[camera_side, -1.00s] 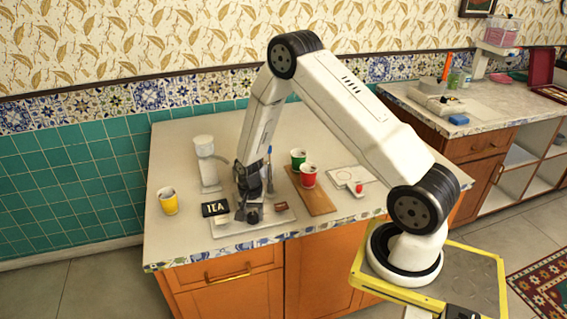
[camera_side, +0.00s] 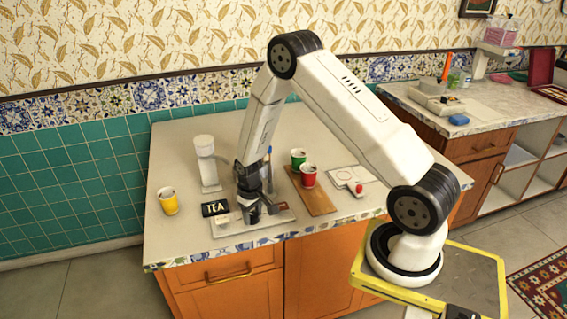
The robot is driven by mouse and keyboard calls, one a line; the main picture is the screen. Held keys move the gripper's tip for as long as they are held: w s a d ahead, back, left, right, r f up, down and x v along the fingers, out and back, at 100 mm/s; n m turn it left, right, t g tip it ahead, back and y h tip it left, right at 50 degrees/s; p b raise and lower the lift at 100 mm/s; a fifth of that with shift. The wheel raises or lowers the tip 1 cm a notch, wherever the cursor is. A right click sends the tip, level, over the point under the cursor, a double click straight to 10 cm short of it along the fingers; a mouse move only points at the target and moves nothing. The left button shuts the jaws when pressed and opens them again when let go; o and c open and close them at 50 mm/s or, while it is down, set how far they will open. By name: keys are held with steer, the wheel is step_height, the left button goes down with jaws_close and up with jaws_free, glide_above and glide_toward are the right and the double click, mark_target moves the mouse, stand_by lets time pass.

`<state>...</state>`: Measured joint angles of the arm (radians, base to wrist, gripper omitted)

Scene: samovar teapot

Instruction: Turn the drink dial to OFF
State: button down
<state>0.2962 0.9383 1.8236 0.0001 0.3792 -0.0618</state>
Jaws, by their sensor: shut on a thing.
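My gripper (camera_side: 254,212) points down over the light panel (camera_side: 228,230) near the front edge of the counter. It is shut on the drink dial, a small dark knob that my fingers mostly hide. I cannot make out which way the dial points. A black label reading TEA (camera_side: 215,208) lies to the left of the gripper. A smaller dark label (camera_side: 281,206) is on the right of the panel, partly beside my fingers.
A yellow cup (camera_side: 168,201) stands at the left and a white dispenser (camera_side: 208,165) behind the label. Green (camera_side: 298,160) and red (camera_side: 309,177) cups stand on a wooden board (camera_side: 318,203) to the right. A white plate with a red knob (camera_side: 358,188) lies further right.

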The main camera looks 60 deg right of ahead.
mark_target(253, 215)
steer(key=n, duration=0.7)
stand_by(0.5)
steer(key=shift+c, duration=0.8)
jaws_free()
steer(key=shift+r, duration=0.15)
steer(key=shift+r, duration=3.75)
